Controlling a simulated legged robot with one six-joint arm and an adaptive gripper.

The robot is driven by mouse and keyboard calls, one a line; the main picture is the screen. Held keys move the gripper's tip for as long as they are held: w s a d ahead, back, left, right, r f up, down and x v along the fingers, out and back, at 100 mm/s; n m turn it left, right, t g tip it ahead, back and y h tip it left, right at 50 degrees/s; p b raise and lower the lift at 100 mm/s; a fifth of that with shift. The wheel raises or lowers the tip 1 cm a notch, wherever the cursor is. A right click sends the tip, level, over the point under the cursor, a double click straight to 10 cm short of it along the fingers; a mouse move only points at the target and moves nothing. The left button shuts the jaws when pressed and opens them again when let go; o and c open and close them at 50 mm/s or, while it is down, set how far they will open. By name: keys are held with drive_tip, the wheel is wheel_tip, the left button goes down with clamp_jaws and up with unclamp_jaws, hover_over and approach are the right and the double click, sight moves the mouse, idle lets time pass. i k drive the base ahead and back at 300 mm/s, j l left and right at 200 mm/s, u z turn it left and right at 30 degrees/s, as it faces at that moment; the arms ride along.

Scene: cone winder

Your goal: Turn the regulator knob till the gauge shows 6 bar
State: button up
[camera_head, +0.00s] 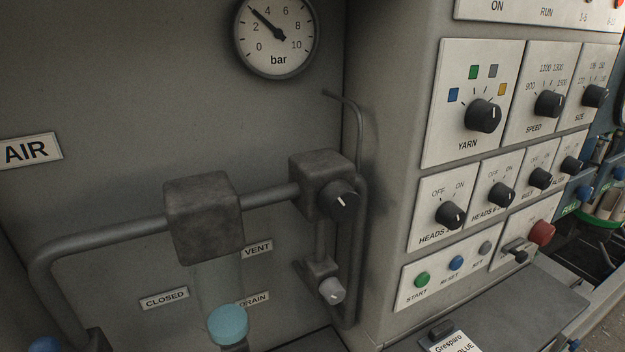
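The round pressure gauge (277,62) is at the top centre, marked 0 to 10 bar. Its needle points up and left, between 2 and 4, at about 3. Below it, a grey block (309,168) sits on the air pipe. A black knob (341,201) with a white mark is on the block's front; it looks like the regulator knob. My gripper is not in view, and nothing touches the knob.
A larger block (204,215) with a clear bowl and teal base (228,324) hangs left of the knob. A pale knob (331,291) is below it. A thin bent tube (359,130) and the control panel's side (390,180) stand close on the right.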

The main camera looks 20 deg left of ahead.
sight(337, 199)
drive_tip(key=u, duration=1.15)
